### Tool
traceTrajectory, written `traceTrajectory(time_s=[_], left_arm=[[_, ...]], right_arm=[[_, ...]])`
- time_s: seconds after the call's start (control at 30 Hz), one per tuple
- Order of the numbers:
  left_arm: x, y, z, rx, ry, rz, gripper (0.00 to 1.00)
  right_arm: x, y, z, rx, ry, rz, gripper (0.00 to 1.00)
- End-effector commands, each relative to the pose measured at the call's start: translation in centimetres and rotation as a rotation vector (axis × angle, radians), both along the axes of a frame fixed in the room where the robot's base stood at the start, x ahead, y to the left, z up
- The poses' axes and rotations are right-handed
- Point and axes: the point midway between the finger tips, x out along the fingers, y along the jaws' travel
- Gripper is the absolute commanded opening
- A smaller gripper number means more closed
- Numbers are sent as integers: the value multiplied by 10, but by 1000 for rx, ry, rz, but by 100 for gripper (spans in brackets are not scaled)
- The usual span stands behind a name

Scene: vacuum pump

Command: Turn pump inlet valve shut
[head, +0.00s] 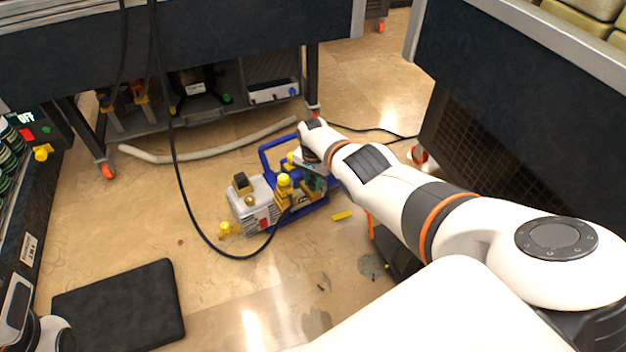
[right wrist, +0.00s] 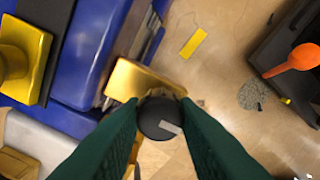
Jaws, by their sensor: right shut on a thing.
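The vacuum pump (head: 258,206) stands on the floor, with a grey-white body, blue frame and yellow fittings. In the right wrist view, its blue frame (right wrist: 88,52) and brass-yellow fitting (right wrist: 134,80) fill the upper left. A round black knob (right wrist: 160,118), which looks like the inlet valve's handle, sits beside the brass fitting. My right gripper (right wrist: 160,122) has its green fingers shut on this knob from both sides. In the head view, my right gripper (head: 313,182) reaches the pump's right side, and my wrist hides the knob. My left gripper does not show.
A black cable (head: 176,160) loops over the floor to the pump. A pale hose (head: 210,151) lies behind it. A yellow block (head: 341,215) lies right of the pump. Workbenches stand behind and at right; a dark mat (head: 120,305) lies at lower left. The floor in front is fairly clear.

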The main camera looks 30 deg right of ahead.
Motion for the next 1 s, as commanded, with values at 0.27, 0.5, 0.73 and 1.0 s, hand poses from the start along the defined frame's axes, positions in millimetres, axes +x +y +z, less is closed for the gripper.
traceTrajectory(time_s=[0.27,0.5,0.73,1.0], left_arm=[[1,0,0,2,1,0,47],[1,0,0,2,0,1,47],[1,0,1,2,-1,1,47],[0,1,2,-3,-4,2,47]], right_arm=[[0,0,0,-1,0,-39,5],[0,-1,0,-1,0,-40,5],[0,-1,0,-1,-1,-39,49],[0,-1,1,-1,-1,-38,49]])
